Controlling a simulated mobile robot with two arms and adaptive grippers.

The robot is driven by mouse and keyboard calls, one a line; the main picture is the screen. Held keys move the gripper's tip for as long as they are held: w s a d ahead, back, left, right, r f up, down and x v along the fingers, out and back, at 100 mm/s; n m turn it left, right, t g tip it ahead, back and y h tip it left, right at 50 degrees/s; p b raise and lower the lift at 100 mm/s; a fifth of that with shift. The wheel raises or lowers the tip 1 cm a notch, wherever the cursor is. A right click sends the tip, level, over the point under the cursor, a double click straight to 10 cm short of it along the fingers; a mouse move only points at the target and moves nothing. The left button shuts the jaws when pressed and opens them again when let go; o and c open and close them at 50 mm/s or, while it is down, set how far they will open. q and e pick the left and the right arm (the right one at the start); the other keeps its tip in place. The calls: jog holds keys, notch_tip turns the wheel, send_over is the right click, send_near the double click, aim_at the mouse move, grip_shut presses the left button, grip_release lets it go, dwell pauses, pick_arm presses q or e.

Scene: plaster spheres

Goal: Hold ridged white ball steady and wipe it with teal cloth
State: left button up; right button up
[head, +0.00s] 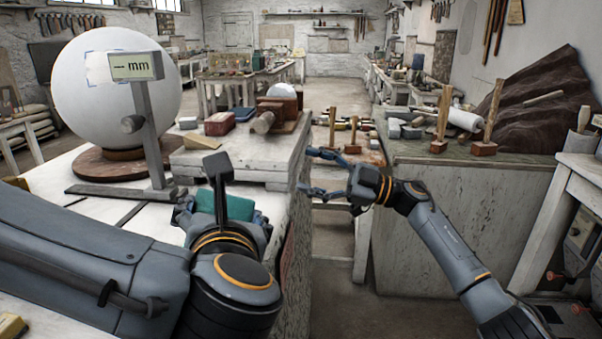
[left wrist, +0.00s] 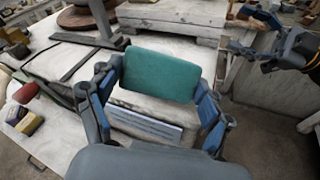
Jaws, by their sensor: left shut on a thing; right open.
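A large white ball (head: 85,100) rests on a round wooden base (head: 95,163) at the left of the white table; I cannot make out ridges on it. A smaller white ball (head: 283,90) sits farther back on the table. My left gripper (left wrist: 158,82) is shut on the teal cloth (left wrist: 163,74), a folded pad seen between its fingers, with a pale lower part. The cloth also shows in the head view (head: 238,206), partly behind my left wrist. My right gripper (head: 306,171) is open and empty, beyond the table's right edge, apart from both balls.
A gauge stand (head: 150,135) with an "mm" display stands in front of the large ball. A low pale slab (head: 240,160) bears bricks and a wooden roller. A right-hand bench (head: 470,185) holds mallets and stones. An open gap lies between table and bench.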

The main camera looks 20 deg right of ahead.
jog(key=s+a+r+n+g+h, duration=0.2)
jog(key=s+a+n+g+h, duration=0.1)
jog(key=s+g, duration=0.15)
jog(key=s+a+r+n+g+h, duration=0.2)
jog(key=s+a+r+n+g, duration=0.1)
jog(key=s, duration=0.3)
jog(key=x, duration=1.1)
jog(key=shift+f, duration=0.45)
jog(key=c, duration=0.9)
